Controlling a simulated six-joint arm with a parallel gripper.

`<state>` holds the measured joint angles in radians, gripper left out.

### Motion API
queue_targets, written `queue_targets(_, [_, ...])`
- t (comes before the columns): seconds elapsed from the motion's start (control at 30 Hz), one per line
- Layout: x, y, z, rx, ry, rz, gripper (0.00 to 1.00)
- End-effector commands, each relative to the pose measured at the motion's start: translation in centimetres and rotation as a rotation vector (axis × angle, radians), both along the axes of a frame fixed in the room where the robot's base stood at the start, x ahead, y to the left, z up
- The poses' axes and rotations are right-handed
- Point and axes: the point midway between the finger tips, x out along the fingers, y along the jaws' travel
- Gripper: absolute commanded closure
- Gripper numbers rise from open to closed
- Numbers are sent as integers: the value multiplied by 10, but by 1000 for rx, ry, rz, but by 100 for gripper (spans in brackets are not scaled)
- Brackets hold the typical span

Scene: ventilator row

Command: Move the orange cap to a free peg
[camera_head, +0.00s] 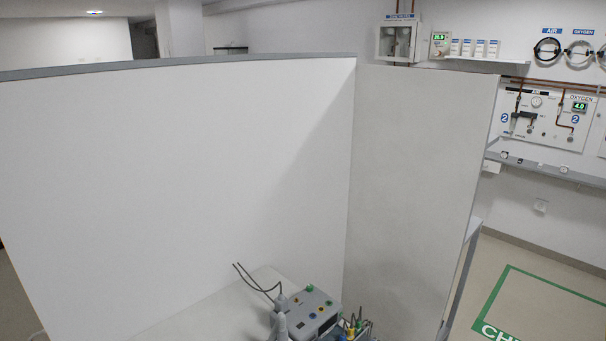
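I cannot make out the orange cap for certain; small coloured spots, one of them orange-red, show on top of a grey box-like device (312,306) at the bottom centre. Right of it, a cluster of small upright pieces (356,326), some yellow and green, is cut off by the bottom edge. They are too small to tell whether any is a peg or which is free. A grey rounded shape stands in front of the device's left side; it may be part of my arm. No gripper fingers show.
The device stands on a pale table top (215,312). A tall white partition (180,170) rises behind it, with a grey side panel (415,190) at right. Dark cables curl left of the device. Gas panels (548,115) hang on the far right wall.

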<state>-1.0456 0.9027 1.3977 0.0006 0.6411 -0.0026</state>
Motion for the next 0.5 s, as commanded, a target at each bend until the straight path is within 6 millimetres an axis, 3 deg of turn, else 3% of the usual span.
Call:
queue_targets(0.17, [0,0,0,0,0,0,57])
queue_targets(0.37, [0,0,0,0,0,0,100])
queue_targets(0.5, [0,0,0,0,0,0,100])
